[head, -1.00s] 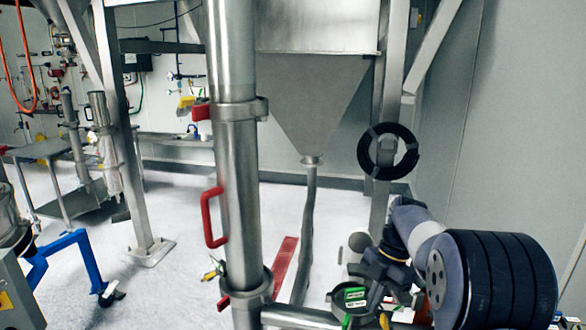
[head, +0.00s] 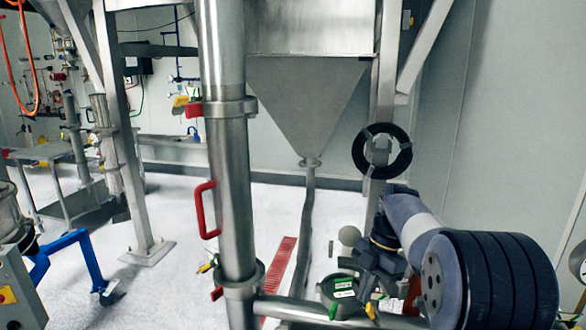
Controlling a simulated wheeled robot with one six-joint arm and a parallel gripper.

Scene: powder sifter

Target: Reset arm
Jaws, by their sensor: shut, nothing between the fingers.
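My arm reaches in from the lower right, with a black ribbed section and a grey link. My gripper (head: 366,270) is dark and small at the end of this arm, beside a round grey fitting (head: 343,290) with green and white labels. The gripper is shut with nothing held. Its fingertips are hard to make out against the dark parts around them.
A steel vertical pipe (head: 232,170) with a red handle (head: 205,210) stands left of the arm. A horizontal pipe (head: 300,312) runs low in front. A steel hopper (head: 305,100) and a black ring (head: 362,150) are behind.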

